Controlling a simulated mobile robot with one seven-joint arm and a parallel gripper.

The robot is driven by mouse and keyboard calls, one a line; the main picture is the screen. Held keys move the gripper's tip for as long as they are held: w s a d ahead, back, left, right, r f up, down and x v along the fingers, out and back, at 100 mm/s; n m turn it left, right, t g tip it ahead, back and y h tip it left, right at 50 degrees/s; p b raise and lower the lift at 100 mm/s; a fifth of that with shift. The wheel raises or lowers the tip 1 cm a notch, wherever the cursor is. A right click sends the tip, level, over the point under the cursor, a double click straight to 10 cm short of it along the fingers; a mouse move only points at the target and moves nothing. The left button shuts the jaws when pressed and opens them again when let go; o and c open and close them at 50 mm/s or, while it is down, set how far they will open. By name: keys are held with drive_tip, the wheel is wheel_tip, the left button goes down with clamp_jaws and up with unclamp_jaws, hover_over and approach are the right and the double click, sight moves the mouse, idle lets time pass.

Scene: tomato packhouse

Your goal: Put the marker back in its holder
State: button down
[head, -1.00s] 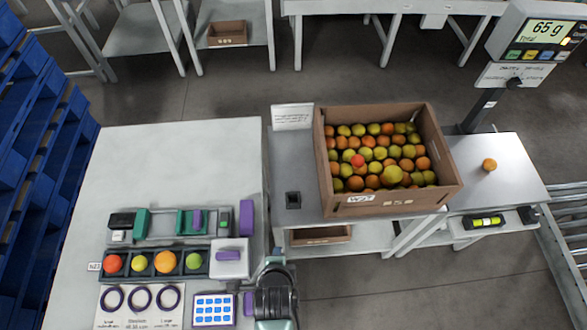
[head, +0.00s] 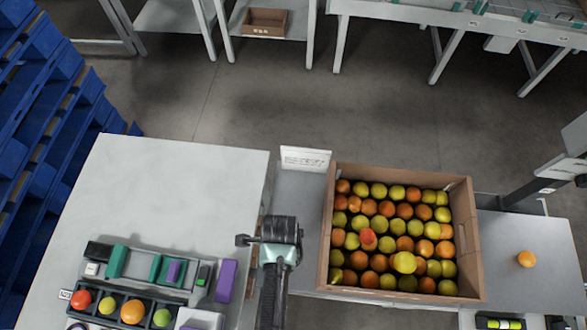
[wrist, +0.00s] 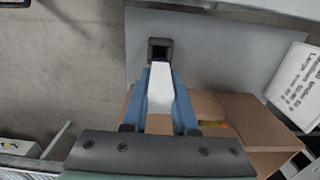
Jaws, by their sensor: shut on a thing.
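The marker (wrist: 160,98) shows in the wrist view as a white, straight-sided piece between the blue fingers of my gripper (wrist: 161,76). My gripper is shut on it. The holder (wrist: 160,49) is a small dark square socket on the grey table, straight beyond the marker's far end. The marker's end lines up with the socket's near edge. I cannot tell whether it is inside or only in front of it. In the head view my arm stands at the gap between the white and grey tables, and the marker and holder are hidden there.
A cardboard box (head: 473,225) of red, orange and yellow-green fruit stands right of my arm; its side also shows in the wrist view (wrist: 255,112). A white sign (head: 305,158) stands behind. A purple block (head: 226,281) and sorting items lie left. The white table's (head: 180,190) rear is clear.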

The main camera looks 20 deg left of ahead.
drive_tip(key=shift+w+f, duration=0.1)
drive_tip(key=shift+f, duration=0.05)
drive_tip(key=shift+s+f+b, duration=0.2)
drive_tip(key=shift+f+b, duration=0.6)
drive_tip(key=shift+b, duration=0.3)
wheel_tip(320, 180, down, 3)
drive_tip(key=b, duration=0.3)
drive_tip(key=shift+w+f, duration=0.1)
drive_tip(key=shift+f, duration=0.05)
drive_tip(key=shift+f+b, duration=1.1)
drive_tip(key=shift+f, duration=0.7)
drive_tip(key=c, duration=0.6)
unclamp_jaws()
drive_tip(key=c, duration=0.3)
drive_tip(key=shift+r, duration=0.1)
